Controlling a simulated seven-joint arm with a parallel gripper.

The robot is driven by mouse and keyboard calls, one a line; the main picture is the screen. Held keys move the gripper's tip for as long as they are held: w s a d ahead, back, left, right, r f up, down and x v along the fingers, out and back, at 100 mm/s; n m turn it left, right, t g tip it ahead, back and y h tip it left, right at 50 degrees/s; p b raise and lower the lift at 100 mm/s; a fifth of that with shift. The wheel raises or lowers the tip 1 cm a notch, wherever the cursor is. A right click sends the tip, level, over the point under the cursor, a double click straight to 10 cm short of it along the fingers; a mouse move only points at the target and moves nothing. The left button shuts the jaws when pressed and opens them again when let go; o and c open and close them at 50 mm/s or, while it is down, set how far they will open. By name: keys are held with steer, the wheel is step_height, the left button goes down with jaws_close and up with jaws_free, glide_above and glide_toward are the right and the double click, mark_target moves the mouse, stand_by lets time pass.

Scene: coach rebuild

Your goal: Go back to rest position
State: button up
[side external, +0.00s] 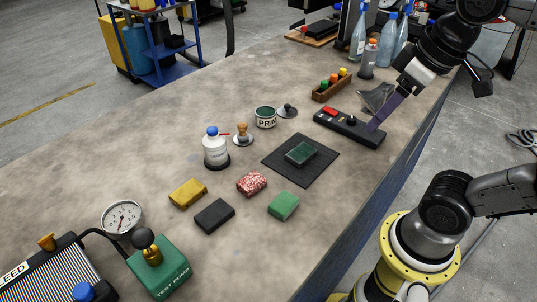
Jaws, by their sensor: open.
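My gripper (383,110) is at the right side of the bench (150,155), over the far end of a black block with a red part (348,127). A purple piece shows at its lower end, and its fingers are hard to make out. Nothing is clearly held between them. I cannot tell whether it touches the black block. A dark green block (301,153) lies on a black square mat (274,164) in front of and to the left of my gripper.
Yellow (188,193), black (214,216), red-speckled (251,183) and green (284,205) blocks lie nearer. A white bottle (215,148), a PRIME tin (265,117) and a wooden rack (331,87) stand farther back. Bottles (388,38) stand behind my gripper. A test pump (159,267) is front left.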

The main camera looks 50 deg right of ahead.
steer(key=shift+t, duration=0.7)
steer(key=f, duration=0.4)
steer(key=shift+a+f, duration=0.2)
steer(key=shift+f, duration=0.15)
